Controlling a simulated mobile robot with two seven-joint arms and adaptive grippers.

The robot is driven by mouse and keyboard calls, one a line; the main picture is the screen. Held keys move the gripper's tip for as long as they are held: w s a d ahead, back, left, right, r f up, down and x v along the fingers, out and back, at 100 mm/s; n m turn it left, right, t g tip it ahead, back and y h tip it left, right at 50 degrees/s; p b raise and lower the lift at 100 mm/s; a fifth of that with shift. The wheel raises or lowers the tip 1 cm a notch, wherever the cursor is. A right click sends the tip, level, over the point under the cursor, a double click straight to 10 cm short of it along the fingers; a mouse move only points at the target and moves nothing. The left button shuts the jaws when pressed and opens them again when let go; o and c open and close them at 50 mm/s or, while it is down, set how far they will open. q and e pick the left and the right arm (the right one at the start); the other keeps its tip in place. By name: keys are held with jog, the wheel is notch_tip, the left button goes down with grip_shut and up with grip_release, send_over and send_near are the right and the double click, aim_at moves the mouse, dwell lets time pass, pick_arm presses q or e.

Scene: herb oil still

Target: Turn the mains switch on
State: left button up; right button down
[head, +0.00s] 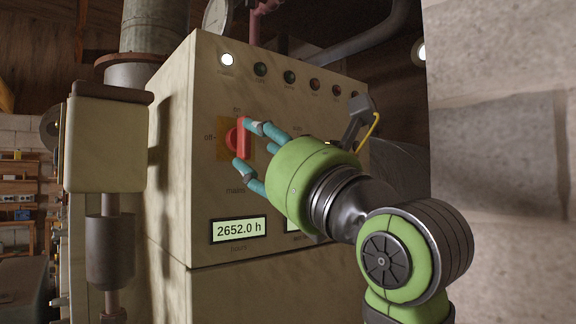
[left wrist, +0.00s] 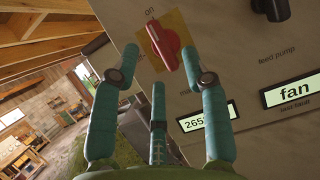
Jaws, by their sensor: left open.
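The mains switch (head: 241,138) is a red rotary handle on an orange-yellow plate on the front of a beige cabinet. The handle stands upright. In the left wrist view the red handle (left wrist: 167,44) has a white mark at its end towards the word "on"; "off" is printed to the left in the head view. My left gripper (head: 246,146), with teal fingers, is open at the switch, fingertips above and below the handle's right side. The left wrist view shows the fingers (left wrist: 160,56) spread either side of it; I cannot tell if they touch. My right gripper is not in view.
A white lamp (head: 227,59) is lit at the cabinet's top left, beside a row of dark lamps. The hours display (head: 239,229) reads 2652.0 h. A black feed pump knob (left wrist: 270,8) sits nearby. A block wall (head: 500,110) stands close on the right.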

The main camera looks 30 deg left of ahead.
pick_arm(q)
jog(key=v, duration=0.8)
jog(key=shift+d, duration=0.15)
dwell(1.5)
